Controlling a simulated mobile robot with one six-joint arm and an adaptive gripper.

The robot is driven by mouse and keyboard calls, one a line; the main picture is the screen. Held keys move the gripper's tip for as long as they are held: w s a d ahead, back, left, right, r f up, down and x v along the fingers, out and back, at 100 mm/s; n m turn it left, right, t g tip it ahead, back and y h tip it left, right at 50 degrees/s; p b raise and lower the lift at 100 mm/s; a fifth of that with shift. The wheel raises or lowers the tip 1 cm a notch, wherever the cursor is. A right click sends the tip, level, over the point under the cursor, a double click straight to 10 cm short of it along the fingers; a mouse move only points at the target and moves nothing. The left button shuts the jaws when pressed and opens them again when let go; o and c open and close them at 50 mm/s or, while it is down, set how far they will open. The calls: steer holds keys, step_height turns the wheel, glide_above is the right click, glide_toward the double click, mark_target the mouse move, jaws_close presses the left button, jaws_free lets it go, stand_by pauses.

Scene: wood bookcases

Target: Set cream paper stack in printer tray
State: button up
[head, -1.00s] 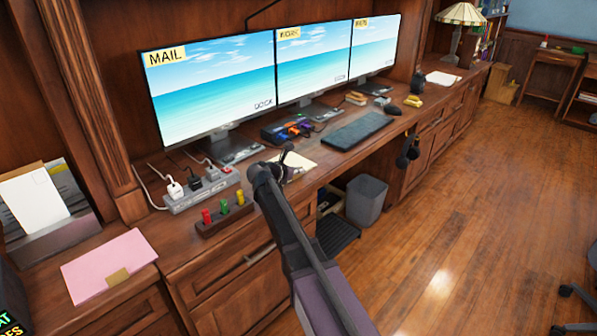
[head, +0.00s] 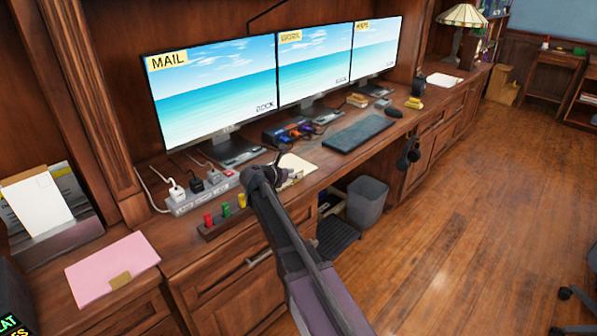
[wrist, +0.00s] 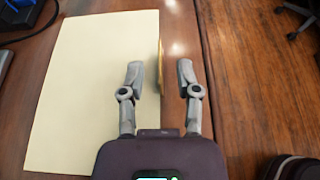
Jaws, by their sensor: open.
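The cream paper stack (head: 298,163) lies flat on the desk in front of the monitors, partly hidden by my arm in the head view. In the wrist view the stack (wrist: 88,90) fills the left half. A thin tan tab (wrist: 161,62) shows at its right edge. My gripper (wrist: 160,76) is open, its left finger over the stack and its right finger over bare wood, with the tab between them. In the head view my gripper (head: 280,172) is small and close to the stack. I cannot make out a printer tray.
A power strip (head: 203,193) and a rack of coloured pieces (head: 226,219) stand left of my gripper. A keyboard (head: 358,135) lies to the right. A pink paper stack (head: 112,268) lies at the front left.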

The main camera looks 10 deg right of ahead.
steer(key=p+v, duration=0.3)
steer(key=v, duration=0.6)
stand_by(0.4)
steer(key=s+d+f+m+g, duration=0.1)
steer(key=s+d+m, duration=0.1)
steer(key=s+d+f+m+g+y, duration=0.1)
steer(key=s+d+f+m, duration=0.1)
steer(key=s+d+f+m+g, duration=0.1)
steer(key=s+d+m, duration=0.1)
steer(key=shift+s+f+y, duration=0.1)
steer(key=shift+f+y, duration=0.05)
steer(key=shift+y, duration=0.25)
steer(key=s+d+f+m+g+y, duration=0.2)
steer(key=s+f+m+y, duration=0.1)
steer(key=s+m, duration=0.6)
steer(key=s+d+f+m+g+y, duration=0.2)
steer(key=s+m+y, duration=0.4)
steer(key=s+m, duration=0.4)
step_height(320, 180, down, 2)
steer(key=shift+s+f+g, duration=0.1)
steer(key=shift+s+g, duration=0.5)
steer(key=shift+s, duration=0.2)
